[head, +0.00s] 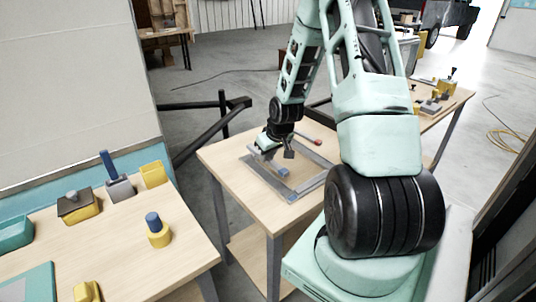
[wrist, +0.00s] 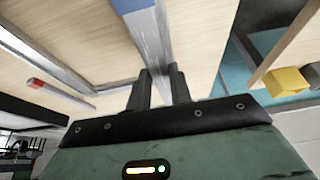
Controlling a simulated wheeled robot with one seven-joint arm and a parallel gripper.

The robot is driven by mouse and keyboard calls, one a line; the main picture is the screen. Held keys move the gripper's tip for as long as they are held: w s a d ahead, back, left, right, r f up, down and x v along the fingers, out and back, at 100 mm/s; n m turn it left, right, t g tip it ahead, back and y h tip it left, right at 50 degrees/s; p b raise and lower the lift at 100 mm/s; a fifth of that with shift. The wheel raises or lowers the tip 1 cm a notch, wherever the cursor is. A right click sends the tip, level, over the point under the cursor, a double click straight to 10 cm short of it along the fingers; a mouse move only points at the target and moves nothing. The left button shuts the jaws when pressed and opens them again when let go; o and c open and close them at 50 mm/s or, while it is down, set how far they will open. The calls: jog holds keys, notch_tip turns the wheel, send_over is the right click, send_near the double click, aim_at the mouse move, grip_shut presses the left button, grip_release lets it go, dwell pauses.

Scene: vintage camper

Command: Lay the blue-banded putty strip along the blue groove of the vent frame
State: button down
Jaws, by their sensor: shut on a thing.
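The grey putty strip (wrist: 150,38) runs away from my gripper (wrist: 164,84) in the wrist view. Its blue band (wrist: 130,5) shows at the top edge there, and also in the head view (head: 282,172). My gripper (head: 266,151) is shut on the strip over the vent frame. The grey vent frame (head: 254,169) lies on the wooden table, with a blue mark (head: 293,196) on its near side. One of its rails shows in the wrist view (wrist: 42,56). I cannot tell whether the strip touches the frame.
A red-ended grey strip (head: 310,138) lies on the table behind the frame; it also shows in the wrist view (wrist: 36,83). A second bench at left holds a yellow-and-blue piece (head: 158,232) and several blocks.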

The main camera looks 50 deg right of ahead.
aim_at(266, 175)
jog(key=shift+f+b, duration=1.8)
jog(key=shift+f, duration=0.9)
jog(key=shift+f, duration=0.5)
jog(key=c, duration=1.3)
grip_release()
jog(key=shift+o, duration=0.6)
jog(key=shift+s+r+p, duration=0.1)
jog(key=shift+r+p, duration=0.3)
jog(key=shift+r, duration=0.15)
jog(key=p+v, duration=1.3)
jog(key=v, duration=0.3)
jog(key=shift+s, duration=0.3)
jog(key=shift+r, duration=0.1)
